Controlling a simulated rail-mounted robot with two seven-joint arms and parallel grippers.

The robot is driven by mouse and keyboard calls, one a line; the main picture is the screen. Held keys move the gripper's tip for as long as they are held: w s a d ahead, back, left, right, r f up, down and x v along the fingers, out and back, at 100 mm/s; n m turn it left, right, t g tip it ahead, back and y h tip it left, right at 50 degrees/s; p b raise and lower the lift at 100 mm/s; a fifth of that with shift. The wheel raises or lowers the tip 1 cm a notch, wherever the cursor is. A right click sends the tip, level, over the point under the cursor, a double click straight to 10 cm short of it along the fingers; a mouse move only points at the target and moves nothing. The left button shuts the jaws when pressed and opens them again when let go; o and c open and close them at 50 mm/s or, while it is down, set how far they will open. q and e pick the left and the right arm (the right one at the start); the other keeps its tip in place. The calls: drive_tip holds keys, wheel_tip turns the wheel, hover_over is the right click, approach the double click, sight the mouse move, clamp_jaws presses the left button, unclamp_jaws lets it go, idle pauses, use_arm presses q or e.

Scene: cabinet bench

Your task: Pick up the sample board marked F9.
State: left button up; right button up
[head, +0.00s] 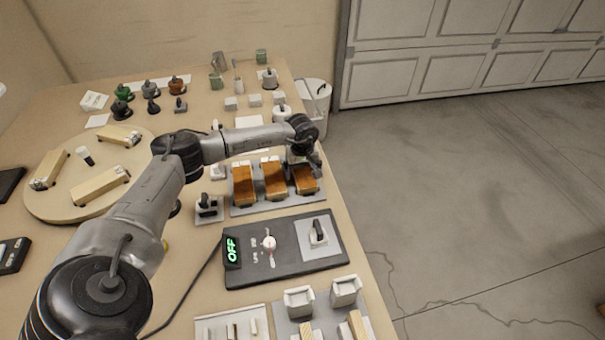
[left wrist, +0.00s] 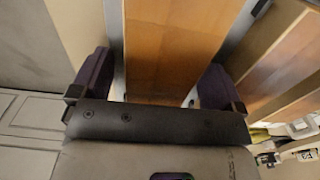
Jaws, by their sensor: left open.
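Three orange-brown sample boards stand in a row on a grey rack (head: 240,210): a left one (head: 243,188), a middle one (head: 273,183) and a right one (head: 306,183). No marking is legible, so I cannot tell which is F9. My left gripper (head: 302,162) is over the far end of the right board and partly hides it. In the left wrist view, my left gripper (left wrist: 155,80) is open, and an orange board (left wrist: 172,45) shows between its two dark fingers. I cannot tell whether the fingers reach below the board's top. My right gripper is not in view.
A dark panel (head: 290,272) with a green OFF display and a knob lies in front of the rack. A round wooden turntable (head: 75,205) with blocks is at left. A white bin (head: 315,98) stands beyond the bench's right edge.

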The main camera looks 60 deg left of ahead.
use_arm(q)
drive_tip(key=shift+c, duration=0.2)
drive_tip(key=c, duration=1)
drive_tip(key=shift+r, duration=0.1)
drive_tip(key=shift+r, duration=0.1)
